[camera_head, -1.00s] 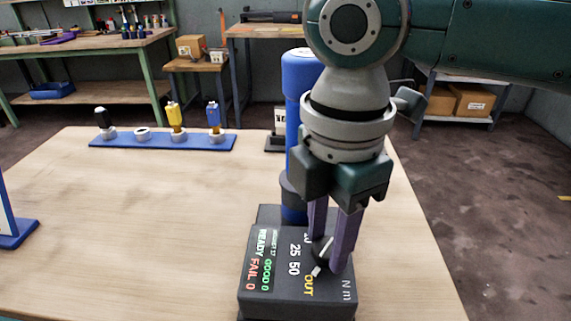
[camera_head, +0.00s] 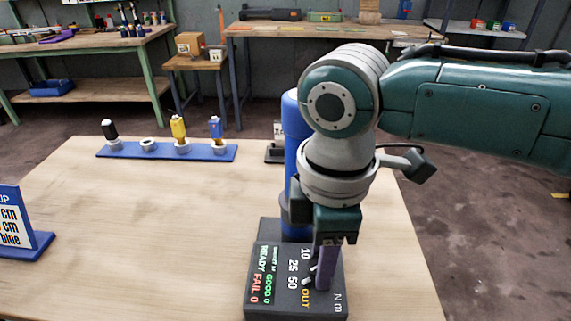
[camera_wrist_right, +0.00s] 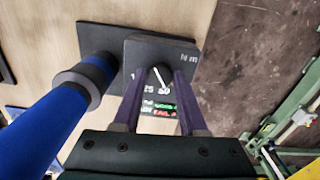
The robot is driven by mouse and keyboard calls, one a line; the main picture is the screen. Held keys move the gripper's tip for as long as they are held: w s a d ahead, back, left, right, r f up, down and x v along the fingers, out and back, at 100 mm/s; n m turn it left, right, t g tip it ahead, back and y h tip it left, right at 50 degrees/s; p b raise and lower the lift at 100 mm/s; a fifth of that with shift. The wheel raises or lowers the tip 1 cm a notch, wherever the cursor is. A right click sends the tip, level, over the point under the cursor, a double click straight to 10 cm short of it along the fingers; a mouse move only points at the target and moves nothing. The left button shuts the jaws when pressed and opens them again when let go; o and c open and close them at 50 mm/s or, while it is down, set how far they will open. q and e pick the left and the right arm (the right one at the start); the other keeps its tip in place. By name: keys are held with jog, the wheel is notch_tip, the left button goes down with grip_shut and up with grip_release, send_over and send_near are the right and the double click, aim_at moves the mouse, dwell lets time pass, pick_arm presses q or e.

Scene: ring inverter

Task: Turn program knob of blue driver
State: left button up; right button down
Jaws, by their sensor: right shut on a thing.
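The blue driver (camera_head: 292,118) stands upright on a dark base behind its black control box (camera_head: 262,300); it also shows in the right wrist view (camera_wrist_right: 60,118). The box face carries READY, FAIL 0, GOOD 0, 10, 25, 50, OUT and N m. The program knob (camera_wrist_right: 160,76) is round and black with a white line. My right gripper (camera_head: 322,284) points down at the box, its purple fingers on either side of the knob and shut on it. In the head view the fingers hide most of the knob. My left gripper is not in view.
A blue rack (camera_head: 166,152) with black, yellow and blue-handled bits stands at the table's back left. A sign on a blue foot (camera_head: 20,240) stands at the left edge. The middle of the wooden table (camera_head: 150,220) is clear.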

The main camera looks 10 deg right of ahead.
jog(key=shift+r+m+p, duration=0.1)
jog(key=shift+m+p, duration=0.75)
jog(key=shift+m, duration=0.35)
jog(key=shift+c, duration=2.3)
grip_release()
notch_tip(320, 180, up, 10)
jog(key=p, duration=0.1)
